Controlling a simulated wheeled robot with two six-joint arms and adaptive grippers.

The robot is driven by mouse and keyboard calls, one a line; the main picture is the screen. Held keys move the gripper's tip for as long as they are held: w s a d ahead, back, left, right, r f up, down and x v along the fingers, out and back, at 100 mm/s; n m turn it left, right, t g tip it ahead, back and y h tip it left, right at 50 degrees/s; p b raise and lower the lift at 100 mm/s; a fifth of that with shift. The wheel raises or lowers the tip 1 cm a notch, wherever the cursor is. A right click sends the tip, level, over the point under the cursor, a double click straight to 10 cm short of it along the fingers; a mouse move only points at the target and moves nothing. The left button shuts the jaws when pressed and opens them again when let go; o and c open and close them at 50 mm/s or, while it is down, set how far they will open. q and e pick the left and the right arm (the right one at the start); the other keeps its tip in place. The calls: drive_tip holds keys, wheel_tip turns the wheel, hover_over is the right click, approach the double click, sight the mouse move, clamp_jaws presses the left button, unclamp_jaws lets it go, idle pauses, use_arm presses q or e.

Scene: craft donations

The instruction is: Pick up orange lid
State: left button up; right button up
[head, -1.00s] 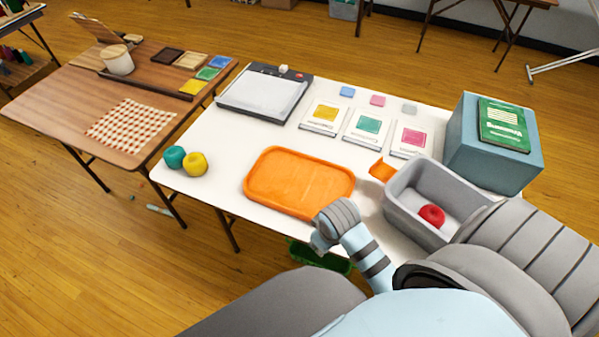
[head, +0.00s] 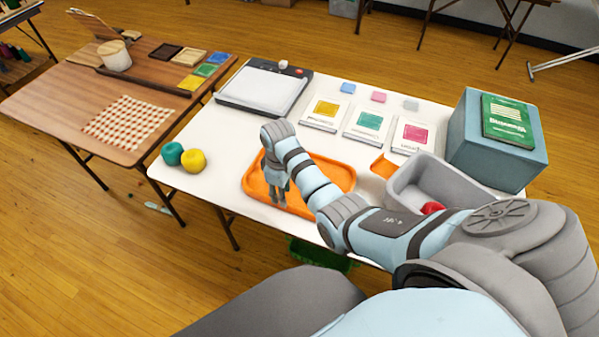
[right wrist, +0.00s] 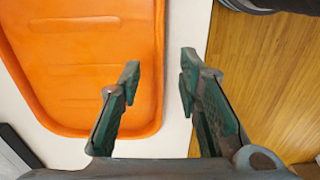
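The orange lid (head: 335,172) lies flat on the white table, looking like a shallow tray with a raised rim. My right arm reaches across it in the head view and hides its middle. My right gripper (head: 276,198) points down at the lid's left part in that view. In the right wrist view the lid (right wrist: 85,65) fills the left side. My left gripper is not in view.
A grey bin (head: 440,178) with a red ball (head: 432,207) stands right of the lid. Teal (head: 172,153) and yellow (head: 193,160) balls sit at the left table edge. A small orange piece (head: 383,167) lies near the bin. A blue box (head: 490,145) stands at the right.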

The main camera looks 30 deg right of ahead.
drive_tip(key=f, duration=0.1)
drive_tip(key=f+b, duration=0.1)
drive_tip(key=f, duration=0.3)
drive_tip(key=shift+s+d, duration=0.15)
drive_tip(key=shift+s, duration=0.1)
drive_tip(key=shift+r, duration=0.1)
drive_tip(key=shift+c, duration=0.6)
clamp_jaws()
drive_tip(key=shift+r, duration=0.15)
